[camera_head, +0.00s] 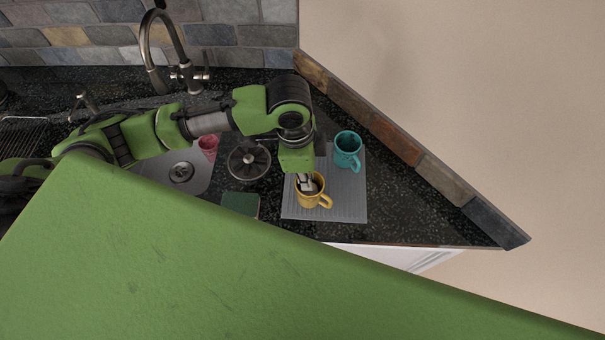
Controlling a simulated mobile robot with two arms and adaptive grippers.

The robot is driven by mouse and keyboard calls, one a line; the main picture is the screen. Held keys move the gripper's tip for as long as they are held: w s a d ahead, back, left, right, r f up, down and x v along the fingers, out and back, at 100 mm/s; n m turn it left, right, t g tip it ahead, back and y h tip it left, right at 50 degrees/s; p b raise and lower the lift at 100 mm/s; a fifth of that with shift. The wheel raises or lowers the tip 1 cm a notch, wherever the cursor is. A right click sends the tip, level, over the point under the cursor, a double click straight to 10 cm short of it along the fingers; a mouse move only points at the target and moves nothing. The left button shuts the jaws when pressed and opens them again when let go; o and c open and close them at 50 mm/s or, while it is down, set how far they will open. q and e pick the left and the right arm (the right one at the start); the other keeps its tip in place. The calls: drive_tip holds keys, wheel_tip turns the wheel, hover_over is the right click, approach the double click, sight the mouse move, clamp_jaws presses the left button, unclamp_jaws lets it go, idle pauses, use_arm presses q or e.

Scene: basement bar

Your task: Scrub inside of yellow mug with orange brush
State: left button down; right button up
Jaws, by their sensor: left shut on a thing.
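The yellow mug (313,201) stands at the front of the grey ribbed mat, with its handle toward the lower right. My left gripper (307,185) points down at the mug's mouth, with its fingertips at the far part of the rim. It is shut on the mug's wall as far as I can see; its hand hides part of the rim and inside. The orange brush is not visible. My right gripper is not in view.
A teal mug (347,150) stands on the mat (350,203), right of my wrist. A pink cup (208,147) is by the sink (198,182). A tiled ledge (400,155) bounds the counter's right side.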

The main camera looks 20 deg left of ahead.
use_arm(q)
drive_tip(key=shift+w+a, duration=0.1)
drive_tip(key=shift+a, duration=0.15)
drive_tip(key=shift+a, duration=0.1)
drive_tip(key=shift+r, duration=6.45)
